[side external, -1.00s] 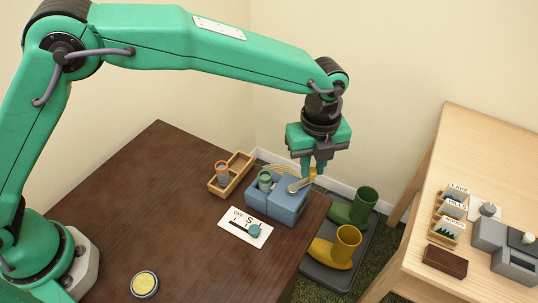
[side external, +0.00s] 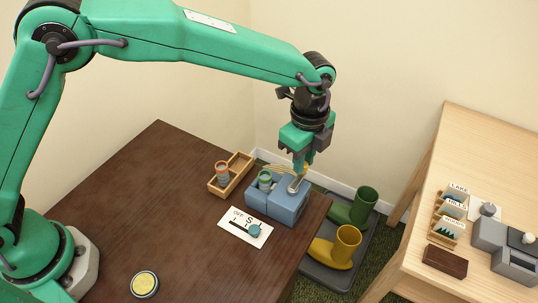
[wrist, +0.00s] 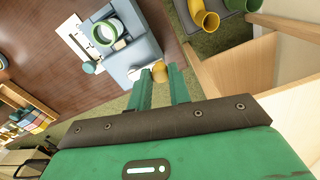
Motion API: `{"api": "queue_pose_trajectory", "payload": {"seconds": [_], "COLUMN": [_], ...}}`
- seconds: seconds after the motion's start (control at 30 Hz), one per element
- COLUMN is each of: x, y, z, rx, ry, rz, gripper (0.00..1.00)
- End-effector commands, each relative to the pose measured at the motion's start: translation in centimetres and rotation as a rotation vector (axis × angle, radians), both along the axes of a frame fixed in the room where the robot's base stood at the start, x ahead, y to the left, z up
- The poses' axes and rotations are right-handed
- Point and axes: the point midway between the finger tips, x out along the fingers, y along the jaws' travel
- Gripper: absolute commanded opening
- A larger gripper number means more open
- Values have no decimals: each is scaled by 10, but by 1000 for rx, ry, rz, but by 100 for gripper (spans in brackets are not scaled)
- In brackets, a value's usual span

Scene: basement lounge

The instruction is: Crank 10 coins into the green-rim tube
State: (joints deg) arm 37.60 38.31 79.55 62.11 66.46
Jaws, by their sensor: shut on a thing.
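The blue coin machine (side external: 278,205) stands near the right corner of the dark table, and it also shows in the wrist view (wrist: 139,55). The green-rim tube (side external: 265,178) stands upright in it; from above in the wrist view its rim is a green ring (wrist: 104,31). A grey metal crank arm (side external: 295,186) on top of the machine carries a yellow knob (wrist: 159,72). My gripper (side external: 301,170) is shut on this knob, with a finger on either side in the wrist view. I cannot make out any coins in the tube.
A wooden tray (side external: 242,160) behind the machine holds an orange-rim tube (side external: 222,172). A white card with a slider (side external: 246,228) lies in front. A yellow button (side external: 144,284) is at the near edge. Boots (side external: 345,247) stand below the table on the right.

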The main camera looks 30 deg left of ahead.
Motion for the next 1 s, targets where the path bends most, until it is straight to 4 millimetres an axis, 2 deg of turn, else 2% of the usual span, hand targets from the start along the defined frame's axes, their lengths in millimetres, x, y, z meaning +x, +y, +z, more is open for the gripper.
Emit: {"api": "queue_pose_trajectory", "payload": {"seconds": [0.23, 0.27, 0.37, 0.77, 1.0], "x": [1, 1, 1, 0, 1], "y": [1, 1, 1, 0, 0], "z": [2, 2, 2, 3, 23], "rx": [-1, -1, 0, 0, -2], "ry": [-1, -1, -1, -1, -3], "rz": [2, 2, 1, 0, 0], "gripper": [0, 21, 41, 41, 41]}}
